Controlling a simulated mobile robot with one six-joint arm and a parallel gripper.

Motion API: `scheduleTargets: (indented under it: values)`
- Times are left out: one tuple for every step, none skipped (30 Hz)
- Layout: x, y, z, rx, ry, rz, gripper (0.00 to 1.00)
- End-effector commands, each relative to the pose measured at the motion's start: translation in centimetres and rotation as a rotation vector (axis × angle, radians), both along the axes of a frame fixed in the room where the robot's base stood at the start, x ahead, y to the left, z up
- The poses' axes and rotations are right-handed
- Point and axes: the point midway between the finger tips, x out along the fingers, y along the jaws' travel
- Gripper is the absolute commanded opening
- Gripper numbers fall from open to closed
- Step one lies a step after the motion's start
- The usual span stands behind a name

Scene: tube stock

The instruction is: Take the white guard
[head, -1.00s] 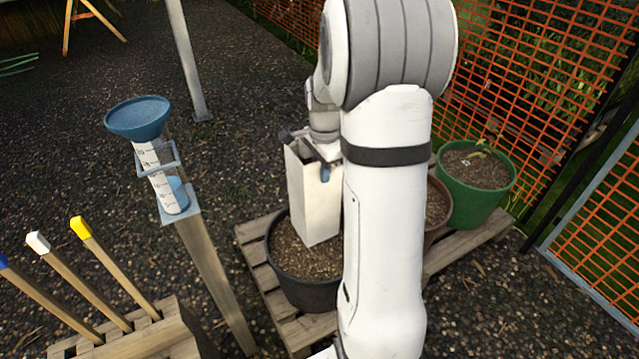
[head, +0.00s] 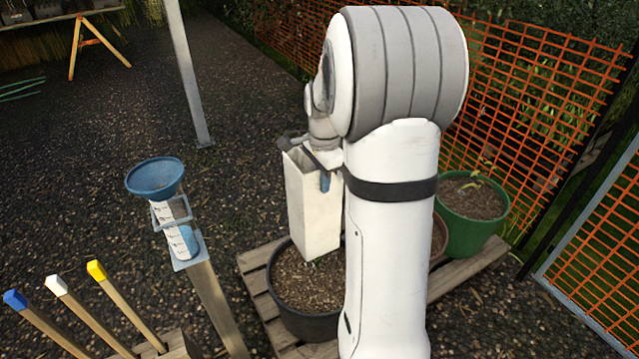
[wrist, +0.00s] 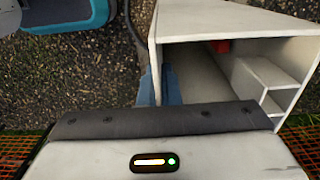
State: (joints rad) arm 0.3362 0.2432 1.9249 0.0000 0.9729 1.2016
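The white guard (head: 313,208) is a tall square tube, upright over the black pot (head: 285,318). Its lower end seems slightly above the soil, and a bit of green shows at its foot. In the wrist view I look into the guard's open top (wrist: 195,65). My gripper (wrist: 158,86) is at the upper rim, with blue fingertips on both sides of one wall. It appears shut on that wall. A blue fingertip also shows against the guard in the head view. My arm hides part of the guard's right side.
The pots stand on a wooden pallet (head: 252,285), with a green pot (head: 466,222) and a brown pot partly behind my arm. A blue-funnelled gauge on a post (head: 217,305) and several colour-tipped stakes stand left. Orange mesh fence (head: 530,90) is right.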

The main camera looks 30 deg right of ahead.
Motion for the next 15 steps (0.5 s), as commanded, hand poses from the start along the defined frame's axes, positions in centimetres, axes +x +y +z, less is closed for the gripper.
scheduleTargets:
  values:
    - [0.0, 0.0, 0.8, 0.0, -0.001, 0.0, 0.0]
    - [0.0, 0.0, 1.1, 0.0, -0.001, 0.0, 0.0]
    - [0.0, 0.0, 1.4, 0.0, -0.001, 0.0, 0.0]
    - [0.0, 0.0, 1.6, 0.0, -0.001, 0.0, 0.0]
    - [0.0, 0.0, 1.8, 0.0, 0.0, 0.0, 0.0]
    - [0.0, 0.0, 2.2, 0.0, 0.0, 0.0, 0.0]
    - [0.0, 0.0, 2.4, 0.0, 0.0, 0.0, 0.0]
    - [0.0, 0.0, 2.6, 0.0, 0.0, 0.0, 0.0]
    - [0.0, 0.0, 3.0, 0.0, 0.0, 0.0, 0.0]
    - [0.0, 0.0, 3.2, 0.0, 0.0, 0.0, 0.0]
    - [0.0, 0.0, 3.4, 0.0, 0.0, 0.0, 0.0]
    - [0.0, 0.0, 3.8, 0.0, 0.0, 0.0, 0.0]
    - [0.0, 0.0, 4.0, 0.0, -0.001, 0.0, 0.0]
    - [0.0, 0.0, 4.2, 0.0, -0.001, 0.0, 0.0]
    - [0.0, 0.0, 4.6, 0.0, -0.001, 0.0, 0.0]
